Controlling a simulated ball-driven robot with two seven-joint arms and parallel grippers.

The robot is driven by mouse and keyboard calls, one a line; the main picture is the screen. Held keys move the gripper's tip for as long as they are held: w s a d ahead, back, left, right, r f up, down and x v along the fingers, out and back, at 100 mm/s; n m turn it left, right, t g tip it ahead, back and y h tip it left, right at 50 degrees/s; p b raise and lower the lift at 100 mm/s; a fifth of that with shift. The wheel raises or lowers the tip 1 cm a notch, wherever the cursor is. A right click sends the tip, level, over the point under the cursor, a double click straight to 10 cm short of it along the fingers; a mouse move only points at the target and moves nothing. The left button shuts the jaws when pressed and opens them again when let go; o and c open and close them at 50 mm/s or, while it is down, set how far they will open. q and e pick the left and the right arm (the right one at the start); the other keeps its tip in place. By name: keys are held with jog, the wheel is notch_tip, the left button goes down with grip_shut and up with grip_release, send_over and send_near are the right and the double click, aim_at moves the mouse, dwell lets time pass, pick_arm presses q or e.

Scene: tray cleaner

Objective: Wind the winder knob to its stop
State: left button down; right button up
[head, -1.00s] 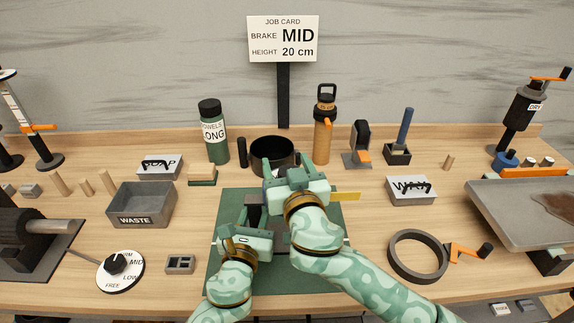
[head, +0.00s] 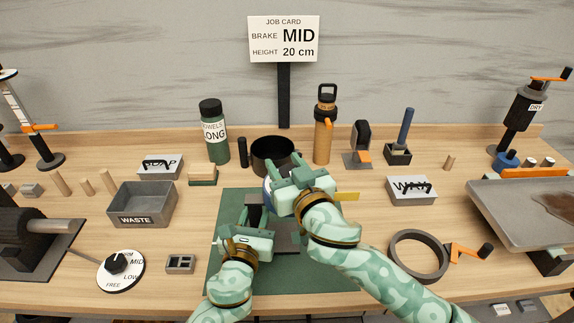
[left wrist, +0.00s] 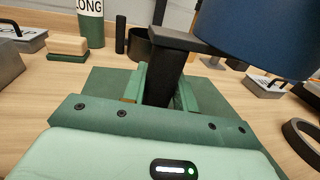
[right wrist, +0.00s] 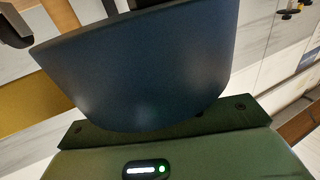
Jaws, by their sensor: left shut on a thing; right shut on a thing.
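A large dark blue rounded knob (right wrist: 140,70), likely the winder knob, fills much of the right wrist view. It also shows at the upper right of the left wrist view (left wrist: 255,35), and only a sliver shows in the head view. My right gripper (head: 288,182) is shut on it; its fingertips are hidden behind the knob. My left gripper (head: 250,226) is lower and to the left, shut on the dark upright post (left wrist: 160,80) of the winder. The post has a flat dark top (left wrist: 188,40). The winder stands over a green mat (head: 225,280), mostly hidden by my grippers.
A job card (head: 284,38) reads brake MID, height 20 cm. A black round bin (head: 272,157) stands behind the grippers. A yellow strip (head: 373,198) sticks out right of my right gripper. A waste box (head: 140,205) and brake dial (head: 120,270) are left, a dark ring (head: 418,275) right.

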jog(key=n+g+y, duration=0.4)
jog(key=y, duration=0.1)
jog(key=a+n+g+y, duration=0.1)
jog(key=n+g+y, duration=0.1)
jog(key=y, duration=0.1)
jog(key=shift+s, duration=0.3)
jog(key=n+g+y, duration=0.1)
jog(key=n+g, duration=0.1)
jog(key=shift+s+n+g+y, duration=0.15)
jog(key=shift+n+g+y, duration=0.15)
jog(key=shift+s+a+n+g+y, duration=0.15)
jog(key=shift+n+g+y, duration=0.45)
jog(key=shift+g, duration=0.6)
jog(key=shift+n+g, duration=0.3)
jog(key=o, duration=1)
jog(key=shift+c, duration=0.2)
jog(key=v, duration=1.2)
